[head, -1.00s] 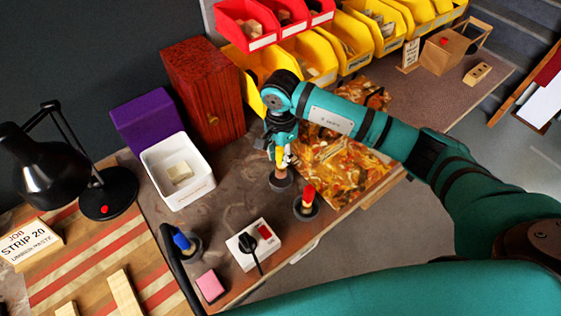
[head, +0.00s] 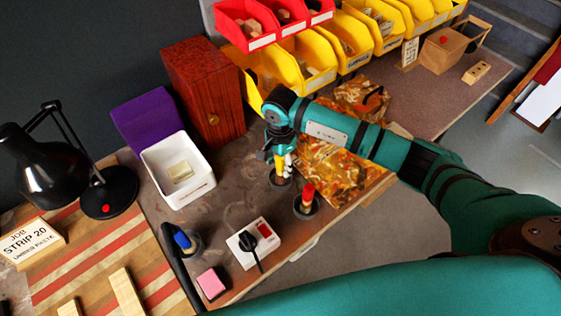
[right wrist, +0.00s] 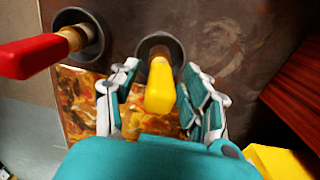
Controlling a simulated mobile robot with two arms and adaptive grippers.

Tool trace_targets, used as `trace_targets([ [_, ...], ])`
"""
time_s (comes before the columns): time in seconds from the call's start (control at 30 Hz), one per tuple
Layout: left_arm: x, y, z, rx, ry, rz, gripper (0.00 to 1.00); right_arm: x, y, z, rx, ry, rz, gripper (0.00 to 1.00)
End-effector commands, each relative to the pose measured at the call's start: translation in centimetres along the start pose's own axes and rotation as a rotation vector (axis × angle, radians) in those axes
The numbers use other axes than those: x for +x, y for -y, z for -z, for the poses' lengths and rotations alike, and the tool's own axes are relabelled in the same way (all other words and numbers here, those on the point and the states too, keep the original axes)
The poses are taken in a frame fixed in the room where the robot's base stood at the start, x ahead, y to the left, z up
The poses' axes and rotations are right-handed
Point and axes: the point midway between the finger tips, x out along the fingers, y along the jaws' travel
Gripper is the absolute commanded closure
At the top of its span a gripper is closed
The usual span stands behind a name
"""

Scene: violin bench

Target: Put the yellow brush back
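The yellow brush (head: 279,163) stands about upright in a round dark holder (head: 277,186) on the bench. In the right wrist view the yellow handle (right wrist: 160,90) points toward the camera, and its far end is inside the dark ring of the holder (right wrist: 149,43). My right gripper (head: 279,157) is over the brush with its fingers spread on either side. In the right wrist view gaps show between the handle and both fingers of this gripper (right wrist: 160,98). My left gripper is not in view.
A red brush (head: 307,194) stands in a similar holder close by, and a blue one (head: 182,239) further left. A switch box (head: 252,243), a pink block (head: 211,283) and a white tray (head: 204,187) are on the bench. Yellow bins (head: 318,72) line the back.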

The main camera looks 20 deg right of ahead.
Motion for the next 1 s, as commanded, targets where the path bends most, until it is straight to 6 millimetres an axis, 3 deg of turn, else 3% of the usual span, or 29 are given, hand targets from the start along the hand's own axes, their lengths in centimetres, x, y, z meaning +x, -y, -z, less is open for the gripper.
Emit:
trace_targets([
  [0.33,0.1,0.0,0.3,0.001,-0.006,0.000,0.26,-1.2,0.1,0.1,0.000,-0.002,0.004,0.53],
  [0.7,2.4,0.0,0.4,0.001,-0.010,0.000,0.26,-8.8,0.2,0.1,-0.001,-0.002,0.006,0.53],
  [1.0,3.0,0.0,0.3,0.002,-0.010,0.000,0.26,-12.1,0.0,0.0,0.000,0.000,0.000,0.53],
])
